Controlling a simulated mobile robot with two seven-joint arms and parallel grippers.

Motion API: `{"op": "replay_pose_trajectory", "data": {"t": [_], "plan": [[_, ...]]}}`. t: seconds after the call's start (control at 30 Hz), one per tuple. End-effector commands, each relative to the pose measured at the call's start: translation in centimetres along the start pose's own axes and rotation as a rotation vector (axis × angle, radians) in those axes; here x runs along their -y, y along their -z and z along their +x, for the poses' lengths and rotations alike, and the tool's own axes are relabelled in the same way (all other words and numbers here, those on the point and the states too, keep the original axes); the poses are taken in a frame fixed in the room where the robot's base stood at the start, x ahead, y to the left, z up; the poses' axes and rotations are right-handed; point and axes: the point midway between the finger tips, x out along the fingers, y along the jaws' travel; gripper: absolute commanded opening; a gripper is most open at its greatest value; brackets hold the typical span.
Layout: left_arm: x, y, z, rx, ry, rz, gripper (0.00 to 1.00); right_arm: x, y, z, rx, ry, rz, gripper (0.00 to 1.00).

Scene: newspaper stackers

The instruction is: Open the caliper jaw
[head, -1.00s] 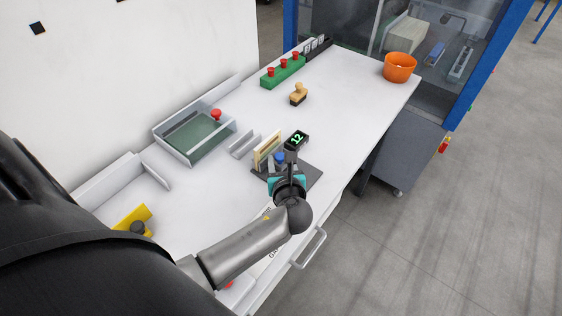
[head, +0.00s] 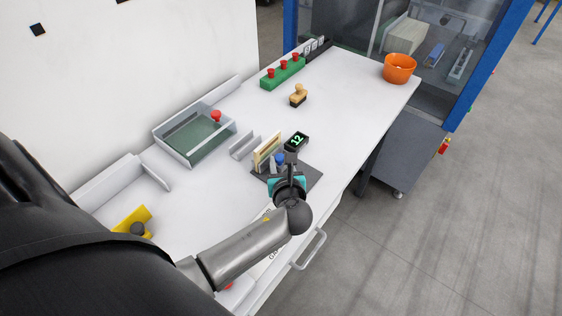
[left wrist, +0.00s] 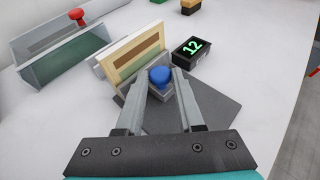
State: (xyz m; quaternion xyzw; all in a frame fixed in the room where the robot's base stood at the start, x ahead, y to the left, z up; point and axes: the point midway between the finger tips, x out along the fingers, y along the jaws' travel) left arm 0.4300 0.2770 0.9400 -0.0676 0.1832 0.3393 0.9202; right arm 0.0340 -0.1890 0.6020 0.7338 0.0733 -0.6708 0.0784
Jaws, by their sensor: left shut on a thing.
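The caliper stands on a dark grey base plate (left wrist: 215,108) on the white bench. It has a blue knob or slider (left wrist: 160,76), which also shows in the head view (head: 280,159). A black display (left wrist: 191,51) reads 12 in green; it also shows in the head view (head: 296,140). A cream-framed panel (left wrist: 137,53) stands upright behind the blue part. My left gripper (left wrist: 160,80) has a finger on each side of the blue part and is shut on it. The exact contact is partly hidden. My right gripper is not in view.
A glass-walled tray (head: 195,139) with a red knob (head: 216,115) lies to the left. A green box with red buttons (head: 283,72), a wooden stamp (head: 298,95) and an orange bowl (head: 400,68) stand farther back. The bench right of the stamp is clear.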

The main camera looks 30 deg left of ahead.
Motion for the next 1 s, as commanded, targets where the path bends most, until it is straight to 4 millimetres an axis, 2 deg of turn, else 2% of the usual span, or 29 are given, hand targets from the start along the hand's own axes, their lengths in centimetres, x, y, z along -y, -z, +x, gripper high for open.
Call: {"op": "replay_pose_trajectory", "data": {"t": [0.87, 1.0], "plan": [[0.01, 0.12, -0.06, -0.002, 0.0, 0.001, 0.0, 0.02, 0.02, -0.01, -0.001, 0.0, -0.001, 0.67], [0.81, 0.34, -0.8, -0.005, 0.001, 0.001, 0.0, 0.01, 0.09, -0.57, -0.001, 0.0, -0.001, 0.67]]}}
